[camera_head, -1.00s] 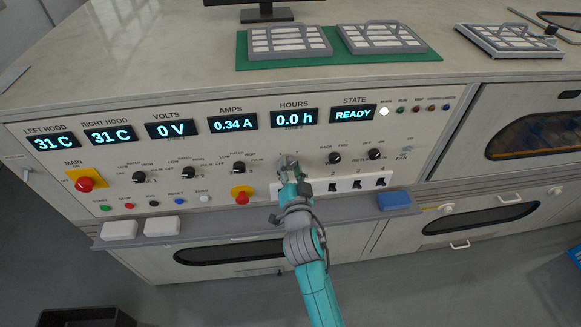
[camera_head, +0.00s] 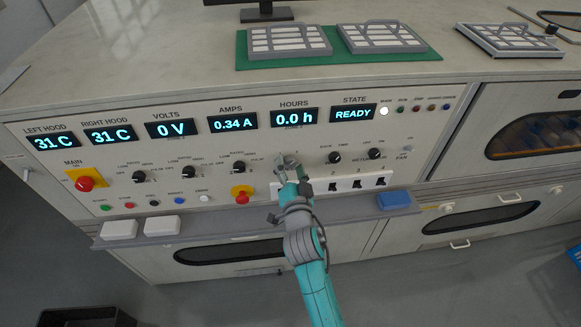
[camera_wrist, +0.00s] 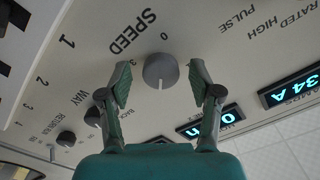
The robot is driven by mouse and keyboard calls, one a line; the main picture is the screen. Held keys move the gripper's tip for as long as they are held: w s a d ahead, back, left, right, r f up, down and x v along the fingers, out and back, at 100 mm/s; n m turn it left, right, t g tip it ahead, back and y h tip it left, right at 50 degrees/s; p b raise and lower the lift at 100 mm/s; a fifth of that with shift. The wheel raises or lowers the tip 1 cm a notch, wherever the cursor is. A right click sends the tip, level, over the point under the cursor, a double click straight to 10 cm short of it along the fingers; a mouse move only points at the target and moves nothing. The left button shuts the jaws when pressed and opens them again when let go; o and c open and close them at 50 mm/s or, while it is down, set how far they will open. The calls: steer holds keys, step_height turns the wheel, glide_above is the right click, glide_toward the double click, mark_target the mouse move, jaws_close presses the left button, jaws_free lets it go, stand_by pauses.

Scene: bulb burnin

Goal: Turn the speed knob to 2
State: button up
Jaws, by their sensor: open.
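The speed knob (camera_wrist: 160,71) is a round grey dial under the SPEED lettering on the pale panel. In the wrist view it sits between the two fingers of my gripper (camera_wrist: 160,82), with a visible gap on each side. The fingers are open and do not appear to touch it. A 0 mark shows beside the knob; a pale line shows on its face, but the number it points to is not clear. In the head view my gripper (camera_head: 288,170) is at the panel and largely hides the knob.
Other black knobs (camera_head: 334,158) and rocker switches (camera_head: 357,182) are close on the right. A red emergency button (camera_head: 241,195) is to the left. A ledge with a blue block (camera_head: 394,200) runs below. The STATE display (camera_head: 353,114) reads READY.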

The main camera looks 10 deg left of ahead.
steer(key=v, duration=1.2)
stand_by(0.4)
steer(key=s+d+f+n+g+h, duration=0.15)
steer(key=s+d+f, duration=0.25)
steer(key=s+d, duration=0.4)
steer(key=s+d+f+n, duration=0.2)
steer(key=s+d+f, duration=0.3)
steer(key=s+d, duration=0.3)
steer(key=s+d+r+h, duration=0.1)
steer(key=s+d+r, duration=0.2)
steer(key=s, duration=0.8)
steer(key=s+d+r+n+g+h, duration=0.1)
steer(key=s+d, duration=0.3)
steer(key=s, duration=0.7)
steer(key=shift+r+h, duration=0.75)
steer(key=shift+r, duration=0.15)
steer(key=shift+s+d, duration=0.1)
